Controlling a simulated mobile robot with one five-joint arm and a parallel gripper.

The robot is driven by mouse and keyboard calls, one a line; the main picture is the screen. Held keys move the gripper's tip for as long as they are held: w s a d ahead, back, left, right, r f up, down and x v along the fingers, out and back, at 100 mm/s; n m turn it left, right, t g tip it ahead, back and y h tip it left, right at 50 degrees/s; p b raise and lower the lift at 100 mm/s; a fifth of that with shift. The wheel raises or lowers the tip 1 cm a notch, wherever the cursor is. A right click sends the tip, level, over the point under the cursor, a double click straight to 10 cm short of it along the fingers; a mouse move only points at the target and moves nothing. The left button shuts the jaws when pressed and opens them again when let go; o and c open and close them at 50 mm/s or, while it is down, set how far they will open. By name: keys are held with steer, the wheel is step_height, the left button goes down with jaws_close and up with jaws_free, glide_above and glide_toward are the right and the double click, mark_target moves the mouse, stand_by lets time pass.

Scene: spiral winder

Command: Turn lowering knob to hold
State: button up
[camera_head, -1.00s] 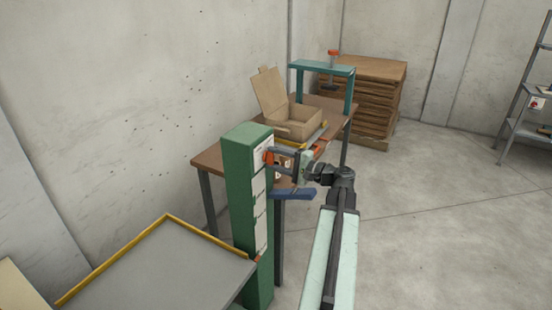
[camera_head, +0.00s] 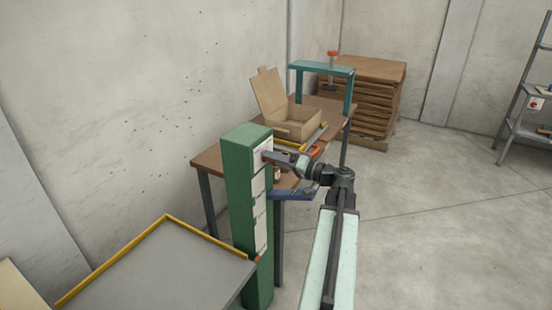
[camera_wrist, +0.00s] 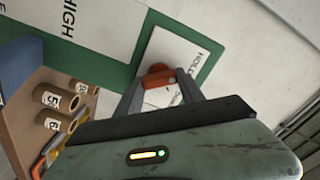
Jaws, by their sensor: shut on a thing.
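The orange-red lowering knob (camera_wrist: 158,78) sits on a white plate with black lettering, of which "HOLD" (camera_wrist: 184,58) is readable near the knob. My gripper (camera_wrist: 160,92) is shut on the knob, with one dark finger on each side of it. In the head view, my gripper (camera_head: 268,157) reaches the upper right face of the green column (camera_head: 243,190) and largely hides the knob. The knob's exact pointing direction is partly hidden by the fingers.
A brown table (camera_head: 210,161) behind the column carries an open cardboard box (camera_head: 297,119) and a teal frame (camera_head: 318,68). A blue part (camera_head: 292,194) juts out below my gripper. A grey platform (camera_head: 160,270) lies at the lower left.

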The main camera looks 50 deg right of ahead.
steer(key=shift+a+f+n, duration=0.1)
steer(key=shift+f+n, duration=0.05)
steer(key=shift+n, duration=0.25)
steer(key=o, duration=1.4)
steer(key=shift+c, duration=0.2)
steer(key=shift+s, duration=0.1)
steer(key=v, duration=0.7)
steer(key=shift+s, duration=0.35)
